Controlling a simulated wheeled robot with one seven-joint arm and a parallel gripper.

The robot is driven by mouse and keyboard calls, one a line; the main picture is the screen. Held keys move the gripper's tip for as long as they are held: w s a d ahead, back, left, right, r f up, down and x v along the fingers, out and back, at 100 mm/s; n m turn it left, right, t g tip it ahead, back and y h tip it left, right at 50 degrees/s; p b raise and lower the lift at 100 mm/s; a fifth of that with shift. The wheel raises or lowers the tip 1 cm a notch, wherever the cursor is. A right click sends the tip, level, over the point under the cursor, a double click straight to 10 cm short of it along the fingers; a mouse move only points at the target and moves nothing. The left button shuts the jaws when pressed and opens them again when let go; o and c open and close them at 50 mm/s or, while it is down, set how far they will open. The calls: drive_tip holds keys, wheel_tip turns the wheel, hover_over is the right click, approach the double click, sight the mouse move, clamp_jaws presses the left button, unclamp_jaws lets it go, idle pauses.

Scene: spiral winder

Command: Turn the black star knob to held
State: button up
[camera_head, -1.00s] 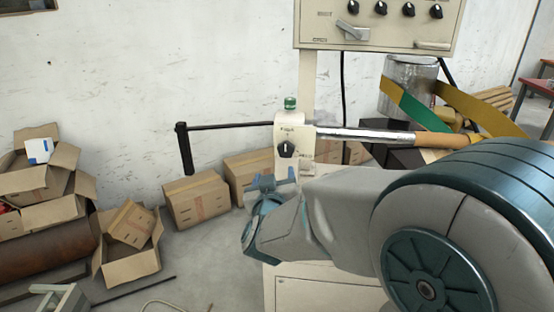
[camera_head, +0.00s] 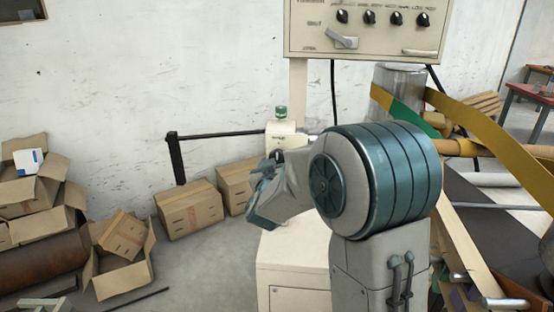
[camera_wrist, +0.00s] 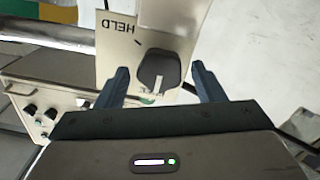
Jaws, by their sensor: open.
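The black star knob (camera_wrist: 158,68) sits on a cream plate of the winder's post, with the word HELD printed upside down above and left of it in the wrist view. The knob's white pointer mark faces down in that view, away from HELD. My gripper (camera_wrist: 160,72) is open, one finger on each side of the knob, with visible gaps. I cannot tell how deep the fingertips are. In the head view the cream post head (camera_head: 281,131) has a green cap on top, and my gripper (camera_head: 264,168) and wrist hide most of the knob.
A black crank arm (camera_head: 215,134) sticks out left of the post. A switch panel (camera_head: 368,28) stands above. A shiny bar (camera_wrist: 50,37) runs beside the plate in the wrist view. Cardboard boxes (camera_head: 190,208) stand on the floor at left. Yellow strip (camera_head: 480,112) stretches across the right.

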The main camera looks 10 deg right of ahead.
drive_tip(key=shift+w+d, duration=0.2)
drive_tip(key=shift+w, duration=0.35)
drive_tip(key=c, duration=1)
drive_tip(key=shift+o, duration=0.2)
